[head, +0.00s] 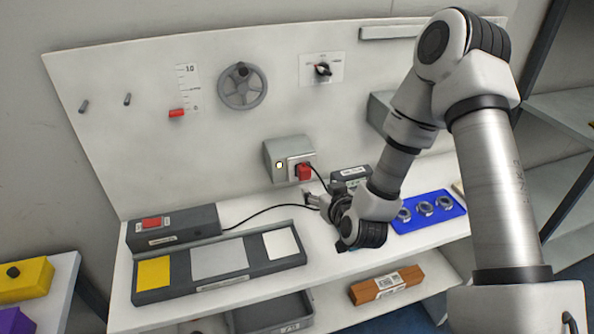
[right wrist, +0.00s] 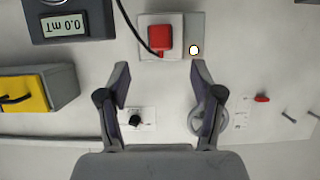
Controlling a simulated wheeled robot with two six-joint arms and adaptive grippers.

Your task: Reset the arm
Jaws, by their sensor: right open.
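My right arm comes in from the right in the head view and reaches down over the white bench. Its gripper (head: 318,200) is just in front of the panel, left of the dark meter. In the right wrist view the gripper's two fingers (right wrist: 160,76) are spread wide with nothing between them. Beyond them is the panel, seen upside down, with a red plug (right wrist: 159,37) in its socket. That plug (head: 303,172) also shows in the head view, with a black cable. My left gripper is not in view.
A dark meter (head: 350,173) stands close behind the gripper. A blue tray (head: 430,226) with metal rings is to its right. A dark tray (head: 218,278) with yellow, grey and white plates lies to the left. A brown barcoded box (head: 385,284) is on the lower shelf.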

